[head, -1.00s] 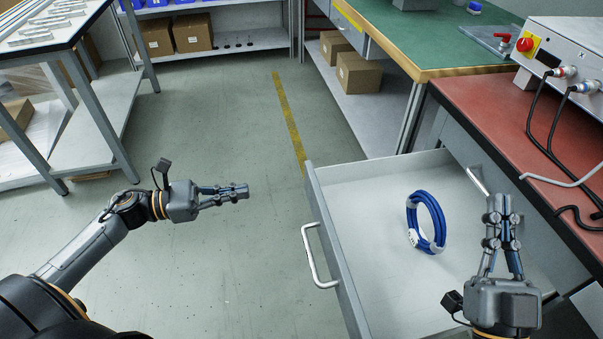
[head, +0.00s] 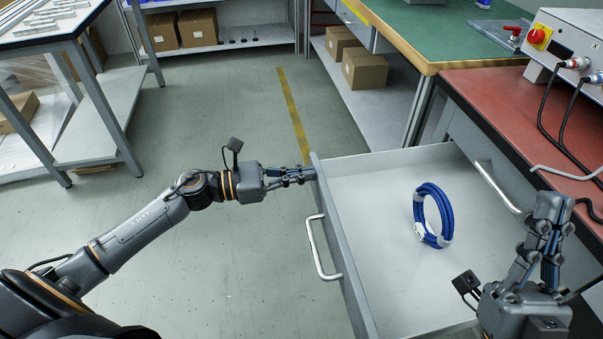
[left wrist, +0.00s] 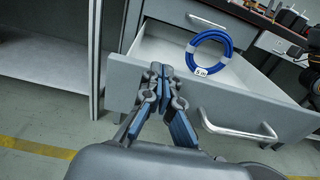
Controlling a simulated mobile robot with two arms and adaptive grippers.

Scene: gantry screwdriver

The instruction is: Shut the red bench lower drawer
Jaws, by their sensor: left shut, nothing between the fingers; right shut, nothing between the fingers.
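The red bench (head: 500,103) is at the right in the head view. Its lower drawer (head: 365,195) is pulled out, showing a pale inside and a grey front with a silver bar handle (head: 321,249). The drawer also shows in the left wrist view (left wrist: 290,120). My left gripper (head: 313,173) is shut and empty, its tips at the far end of the drawer front's outer face; I cannot tell whether they touch it. My right gripper (head: 552,215) is shut and empty, above the right part of the drawer.
A coil of blue cable (head: 433,215) stands in the drawer. Another bar handle (head: 497,187) is on the bench's upper drawer. A green bench (head: 460,35) is behind, with boxes (head: 364,69) on its shelf. The floor left of the drawer is clear.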

